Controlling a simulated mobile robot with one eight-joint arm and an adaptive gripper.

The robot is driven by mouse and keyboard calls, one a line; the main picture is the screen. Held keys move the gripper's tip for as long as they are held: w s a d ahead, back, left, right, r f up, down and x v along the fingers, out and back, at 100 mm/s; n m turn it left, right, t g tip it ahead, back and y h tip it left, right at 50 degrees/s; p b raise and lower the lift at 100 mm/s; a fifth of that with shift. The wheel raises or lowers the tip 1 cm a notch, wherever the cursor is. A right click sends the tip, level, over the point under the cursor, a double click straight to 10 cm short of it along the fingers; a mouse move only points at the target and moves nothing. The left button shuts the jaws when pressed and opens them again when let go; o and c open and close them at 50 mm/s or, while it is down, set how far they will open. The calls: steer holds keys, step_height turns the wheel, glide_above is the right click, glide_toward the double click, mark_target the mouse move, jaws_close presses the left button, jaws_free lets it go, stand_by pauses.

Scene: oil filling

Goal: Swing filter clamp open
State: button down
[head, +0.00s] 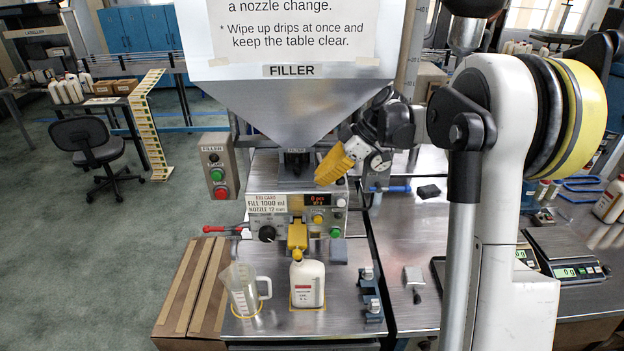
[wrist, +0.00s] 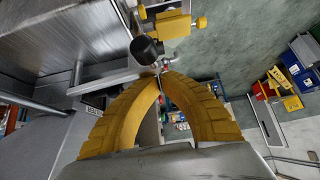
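My gripper (head: 322,174) has yellow fingers and hovers right of the filter housing (head: 296,160), under the hopper. Its fingertips point down and left. In the wrist view, the fingertips (wrist: 162,76) come together, with no object clearly held between them. Just beyond them there are a black knob (wrist: 147,50) and a thin metal piece, close to a grey bar (wrist: 108,80). I cannot tell whether the tips touch these parts. The clamp is not clearly distinguishable in the head view, and I cannot tell its position.
A yellow valve (head: 297,236) stands over a white bottle (head: 307,284). A clear jug (head: 243,290) stands to its left. A red-handled lever (head: 222,229) sticks out left of the panel. The green-and-red button box (head: 218,170) stands at left. Scales (head: 566,258) lie right.

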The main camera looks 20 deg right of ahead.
steer(key=shift+s+d, duration=0.1)
steer(key=shift+d, duration=0.45)
